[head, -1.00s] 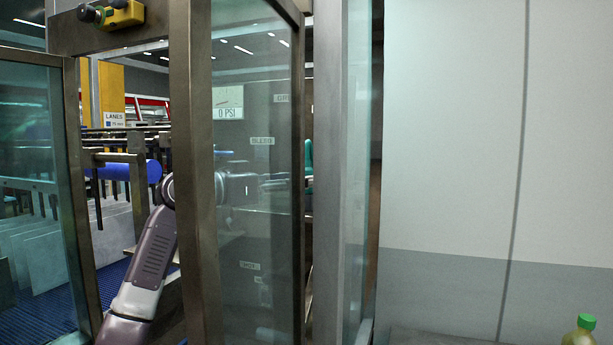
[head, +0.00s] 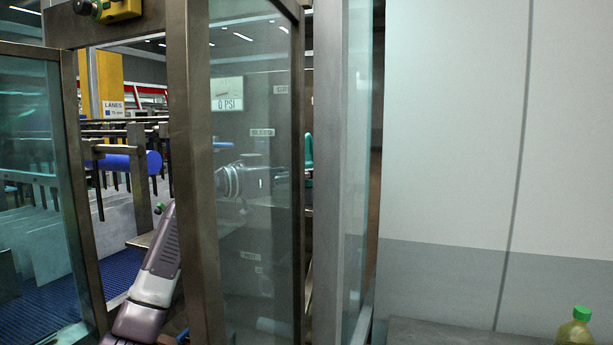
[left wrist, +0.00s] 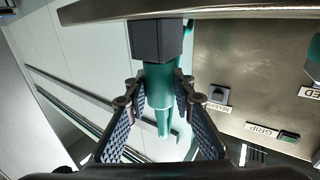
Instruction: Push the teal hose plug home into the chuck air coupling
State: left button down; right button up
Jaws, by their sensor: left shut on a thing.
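The teal hose plug (left wrist: 158,88) is between the fingers of my left gripper (left wrist: 163,100) in the left wrist view, and the gripper is shut on it. The plug's upper end meets a black block-shaped fitting (left wrist: 157,40), which looks like the chuck air coupling. I cannot tell how deep the plug sits in it. In the head view my left arm passes behind a steel post, and its wrist shows through the glass. A teal piece (head: 308,152) shows in the narrow gap right of the glass. My right gripper is in neither view.
A gauge sign (head: 227,94) behind the glass reads 0 PSI. Steel-framed glass panels (head: 255,260) stand close around my left arm. A labelled panel (left wrist: 235,65) is beside the gripper. A green-capped bottle (head: 575,328) stands at lower right.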

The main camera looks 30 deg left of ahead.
pick_arm(q)
jog(key=shift+r, duration=0.1)
jog(key=shift+r, duration=0.8)
notch_tip(320, 180, up, 18)
jog(key=shift+r+p, duration=0.15)
jog(key=shift+p, duration=0.2)
jog(key=shift+r, duration=0.15)
jog(key=shift+r+p, duration=2.6)
jog(key=shift+p, duration=0.4)
